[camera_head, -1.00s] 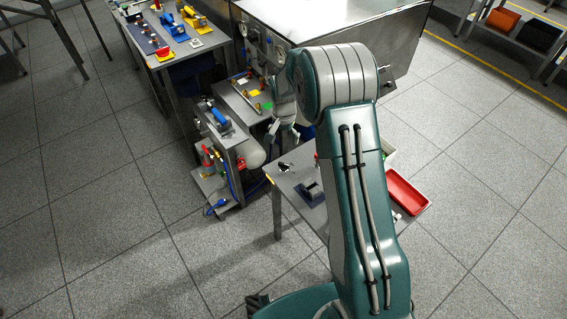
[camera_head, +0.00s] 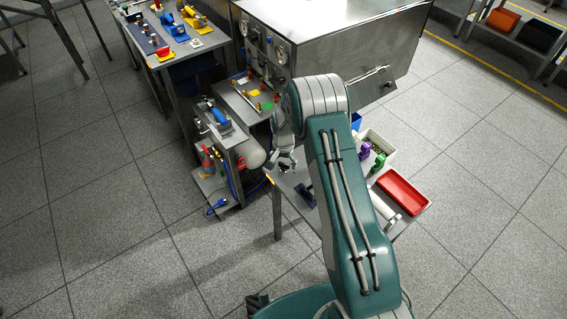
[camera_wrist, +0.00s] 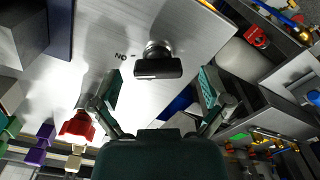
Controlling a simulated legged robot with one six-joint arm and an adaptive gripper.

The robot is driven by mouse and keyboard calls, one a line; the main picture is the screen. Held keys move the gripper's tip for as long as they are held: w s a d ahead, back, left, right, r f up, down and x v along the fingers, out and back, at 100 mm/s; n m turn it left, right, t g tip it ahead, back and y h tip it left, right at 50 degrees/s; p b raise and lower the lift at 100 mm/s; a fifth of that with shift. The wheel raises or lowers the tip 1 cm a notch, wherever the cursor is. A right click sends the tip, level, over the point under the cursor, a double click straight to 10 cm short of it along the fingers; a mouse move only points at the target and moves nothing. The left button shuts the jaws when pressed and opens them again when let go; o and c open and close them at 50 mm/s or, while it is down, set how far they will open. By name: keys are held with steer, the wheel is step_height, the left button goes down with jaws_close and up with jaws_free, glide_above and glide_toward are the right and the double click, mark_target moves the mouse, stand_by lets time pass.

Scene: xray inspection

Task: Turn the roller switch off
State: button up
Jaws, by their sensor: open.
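The switch (camera_wrist: 158,66) is in the wrist view, a black bar-shaped knob on a round metal base on the grey table top (camera_wrist: 105,25). Its bar lies nearly level across the picture. An upside-down ON mark (camera_wrist: 124,57) with a short dash is to its left. My gripper (camera_wrist: 161,80) is open, with one green-padded finger on each side below the knob and apart from it. In the head view my gripper (camera_head: 284,158) is over the near left part of the table, close to a small dark piece that is probably the switch.
A red tray (camera_head: 403,191) and a white bin (camera_head: 385,145) stand right of my arm, with purple and green pieces near them. A dark block (camera_wrist: 59,28) is left of the switch. A steel cabinet (camera_head: 330,40) with gauges stands behind.

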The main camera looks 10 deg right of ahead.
steer(key=shift+f, duration=0.25)
steer(key=shift+d, duration=0.1)
steer(key=c, duration=1.2)
steer(key=shift+o, duration=0.2)
steer(key=shift+n, duration=0.4)
steer(key=n, duration=0.5)
steer(key=shift+s+n, duration=0.1)
steer(key=shift+n, duration=0.2)
steer(key=n, duration=0.5)
steer(key=shift+n, duration=0.3)
